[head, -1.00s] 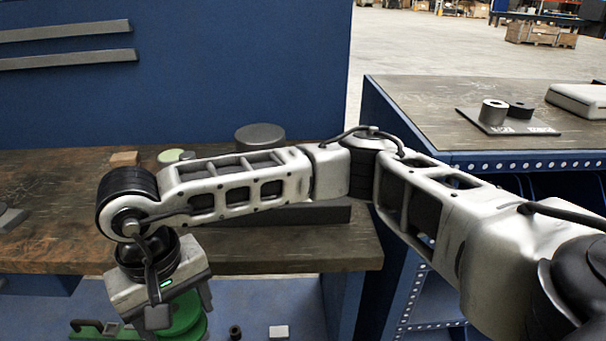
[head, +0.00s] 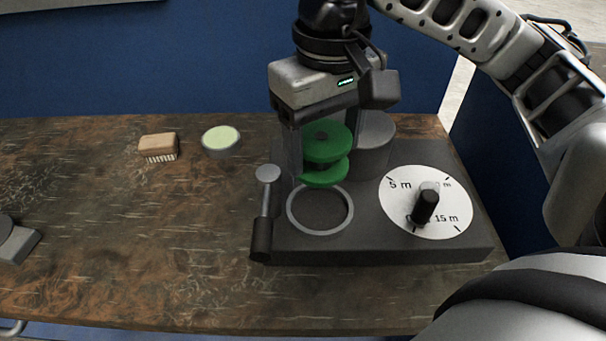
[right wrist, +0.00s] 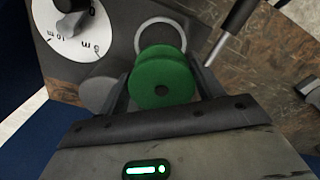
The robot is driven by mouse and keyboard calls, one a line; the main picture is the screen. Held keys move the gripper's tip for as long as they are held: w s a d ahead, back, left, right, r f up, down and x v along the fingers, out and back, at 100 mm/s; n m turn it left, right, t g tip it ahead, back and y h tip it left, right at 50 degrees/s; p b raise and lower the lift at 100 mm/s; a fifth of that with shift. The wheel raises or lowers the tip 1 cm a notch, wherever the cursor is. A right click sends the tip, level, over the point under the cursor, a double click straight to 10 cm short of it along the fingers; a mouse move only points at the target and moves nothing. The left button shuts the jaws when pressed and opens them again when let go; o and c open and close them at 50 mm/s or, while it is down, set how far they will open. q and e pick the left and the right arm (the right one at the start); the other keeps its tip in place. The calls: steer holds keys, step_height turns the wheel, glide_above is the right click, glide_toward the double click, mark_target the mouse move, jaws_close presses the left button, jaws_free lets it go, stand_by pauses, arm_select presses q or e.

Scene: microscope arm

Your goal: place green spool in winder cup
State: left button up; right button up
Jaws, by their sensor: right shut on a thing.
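The green spool (head: 326,154) is held in my right gripper (head: 321,150), its flanges roughly level. It hangs above and slightly behind the winder cup (head: 320,209), a round recess with a light ring on the dark winder base (head: 375,250). The spool appears apart from the cup. In the right wrist view the green spool (right wrist: 161,80) sits between the two fingers of my right gripper (right wrist: 162,88) and covers part of the cup ring (right wrist: 160,33). My left gripper does not show.
A lever (head: 267,205) stands left of the cup, and a dial with a black knob (head: 427,203) lies right of it. A grey cylinder (head: 375,145) stands behind. A brush (head: 158,146) and a round pale-topped tin (head: 221,140) lie on the bench.

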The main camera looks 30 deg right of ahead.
mark_target(327, 170)
steer(key=f, duration=0.4)
steer(key=shift+s+f, duration=0.15)
steer(key=shift+s, duration=0.25)
step_height(327, 170, down, 4)
steer(key=shift+r, duration=0.1)
steer(key=shift+w+f, duration=0.1)
steer(key=shift+f, duration=0.1)
steer(key=shift+f, duration=0.1)
steer(key=shift+f+b, duration=0.2)
steer(key=shift+b, duration=0.15)
steer(key=o, duration=1)
steer(key=shift+r, duration=0.15)
steer(key=shift+r, duration=0.1)
